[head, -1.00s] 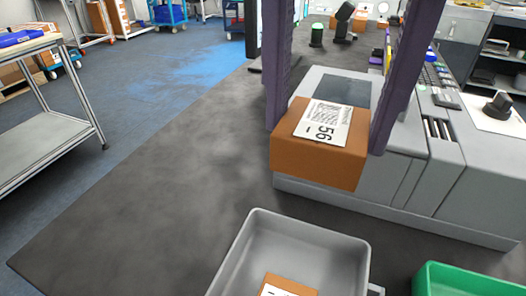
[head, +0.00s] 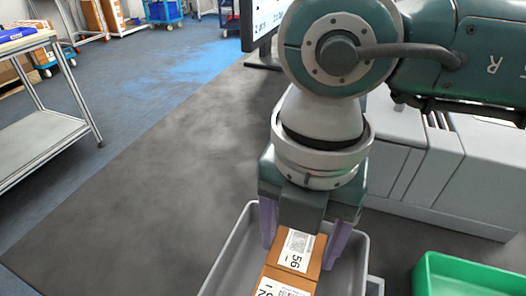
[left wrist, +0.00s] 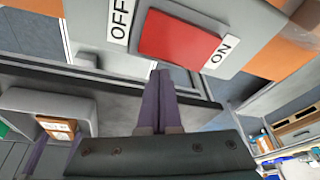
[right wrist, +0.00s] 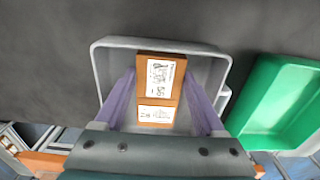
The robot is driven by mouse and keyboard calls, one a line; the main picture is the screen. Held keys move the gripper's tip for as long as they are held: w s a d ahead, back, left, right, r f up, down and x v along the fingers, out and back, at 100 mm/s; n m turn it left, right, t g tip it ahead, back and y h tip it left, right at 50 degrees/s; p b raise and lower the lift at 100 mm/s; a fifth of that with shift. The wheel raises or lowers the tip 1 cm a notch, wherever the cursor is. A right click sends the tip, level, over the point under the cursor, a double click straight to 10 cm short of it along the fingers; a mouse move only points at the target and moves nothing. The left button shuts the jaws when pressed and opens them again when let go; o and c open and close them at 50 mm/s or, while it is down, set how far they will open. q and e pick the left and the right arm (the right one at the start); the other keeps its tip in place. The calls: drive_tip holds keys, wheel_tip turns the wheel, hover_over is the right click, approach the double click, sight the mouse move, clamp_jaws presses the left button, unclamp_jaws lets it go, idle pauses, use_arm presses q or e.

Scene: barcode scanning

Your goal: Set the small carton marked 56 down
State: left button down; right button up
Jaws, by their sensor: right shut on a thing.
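The small brown carton marked 56 (head: 299,246) is between the purple fingers of my right gripper (head: 300,256), which is shut on it. Its white label faces up, and it also shows in the right wrist view (right wrist: 160,78). The carton is inside the outline of the grey tray (head: 232,257), right by a second labelled brown carton (head: 284,284). I cannot tell whether its underside touches the tray floor. My left gripper (left wrist: 161,76) is out of the head view. In the left wrist view its fingers are together and empty.
A green bin (head: 470,275) stands right of the tray. A red switch (left wrist: 180,38) on a grey housing marked OFF and ON is close before my left gripper. The dark table (head: 150,220) left of the tray is bare.

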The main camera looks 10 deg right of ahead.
sight(298, 247)
drive_tip(key=shift+f, duration=0.1)
drive_tip(key=o, duration=1.5)
wheel_tip(298, 247, up, 12)
drive_tip(key=shift+d+r+p, duration=0.1)
drive_tip(key=shift+r+p, duration=0.05)
drive_tip(key=shift+p, duration=0.3)
